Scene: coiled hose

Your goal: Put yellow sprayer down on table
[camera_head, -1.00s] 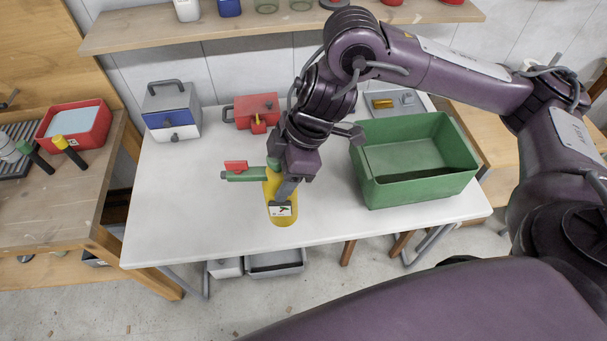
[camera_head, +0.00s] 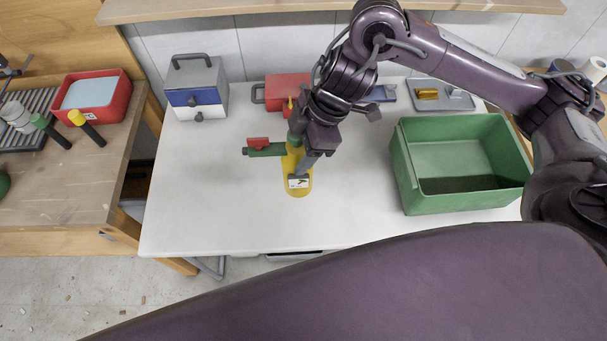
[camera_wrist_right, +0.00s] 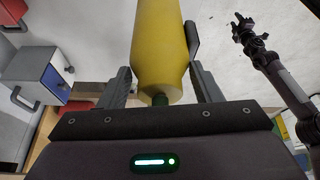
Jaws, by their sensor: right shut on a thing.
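The yellow sprayer (camera_head: 293,163), with a green head and red trigger pointing left, is near upright over the middle of the white table (camera_head: 220,215). My right gripper (camera_head: 303,173) is shut on it. The right wrist view also shows the yellow body (camera_wrist_right: 160,45) between the two fingers. I cannot tell whether its base touches the tabletop. My left gripper is outside the head view; what looks like it (camera_wrist_right: 248,35) shows small at the upper right of the right wrist view, too small to judge its jaws.
A green crate (camera_head: 400,175) stands right of the sprayer. A red box (camera_head: 288,88) is just behind it, and a grey-blue drawer box (camera_head: 197,88) is at the back left. A metal tray (camera_head: 455,97) lies at the back right. The table's front left is clear.

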